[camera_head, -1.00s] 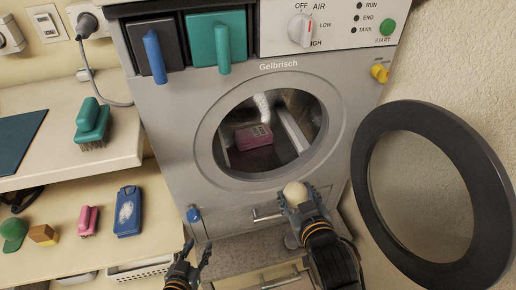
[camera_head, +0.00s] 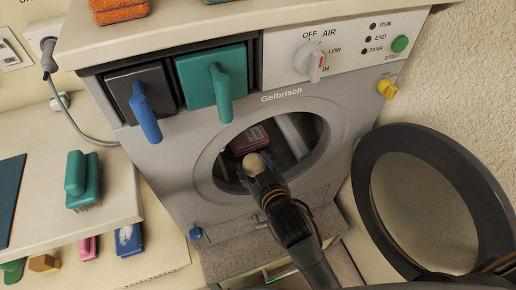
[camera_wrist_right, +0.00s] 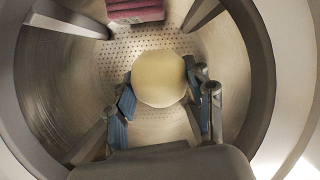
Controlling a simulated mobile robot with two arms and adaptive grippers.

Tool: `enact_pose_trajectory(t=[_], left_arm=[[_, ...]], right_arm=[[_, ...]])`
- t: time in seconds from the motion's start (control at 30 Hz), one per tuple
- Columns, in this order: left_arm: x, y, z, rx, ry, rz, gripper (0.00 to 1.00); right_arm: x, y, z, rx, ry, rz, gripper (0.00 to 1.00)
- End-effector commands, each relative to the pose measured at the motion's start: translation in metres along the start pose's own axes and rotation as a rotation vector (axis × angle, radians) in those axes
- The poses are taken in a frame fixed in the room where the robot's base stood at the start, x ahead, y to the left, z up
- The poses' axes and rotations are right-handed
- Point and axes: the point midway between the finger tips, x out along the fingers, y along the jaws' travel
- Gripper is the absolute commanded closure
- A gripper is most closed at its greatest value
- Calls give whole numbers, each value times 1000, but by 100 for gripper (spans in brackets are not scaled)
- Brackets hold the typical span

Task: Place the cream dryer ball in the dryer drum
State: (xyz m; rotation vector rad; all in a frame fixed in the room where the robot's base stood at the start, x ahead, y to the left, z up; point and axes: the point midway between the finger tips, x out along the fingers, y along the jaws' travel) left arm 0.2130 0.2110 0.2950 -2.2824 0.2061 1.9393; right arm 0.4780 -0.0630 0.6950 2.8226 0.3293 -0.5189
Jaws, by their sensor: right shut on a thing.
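The cream dryer ball (camera_head: 255,163) is held between the fingers of my right gripper (camera_head: 258,172), which is shut on it at the drum opening. In the right wrist view the ball (camera_wrist_right: 158,79) sits between the blue-padded fingertips (camera_wrist_right: 165,100), with the perforated drum wall behind it. The dryer drum (camera_head: 297,130) is open at the front of the grey dryer. My left gripper is not in view.
The round dryer door (camera_head: 367,200) stands open at the right. Teal (camera_head: 218,82) and dark (camera_head: 142,98) drawer fronts are above the drum. A teal brush (camera_head: 84,180) sits on the left counter, with several smaller items below.

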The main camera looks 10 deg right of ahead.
Motion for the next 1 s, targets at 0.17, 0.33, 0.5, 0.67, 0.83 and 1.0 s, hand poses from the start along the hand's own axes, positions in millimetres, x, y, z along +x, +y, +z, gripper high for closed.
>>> enact_pose_trajectory(t=[0.17,0.33,0.5,0.67,0.83,1.0], left_arm=[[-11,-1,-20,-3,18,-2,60],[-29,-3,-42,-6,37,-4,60],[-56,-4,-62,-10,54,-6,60],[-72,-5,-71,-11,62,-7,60],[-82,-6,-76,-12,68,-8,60],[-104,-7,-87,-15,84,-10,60]], right_arm=[[42,26,12,-7,2,4,78],[78,46,28,-3,-2,2,78],[104,55,49,-3,0,3,78],[117,60,58,-1,1,2,78],[126,63,65,0,0,2,78],[133,58,84,0,-1,1,78]])
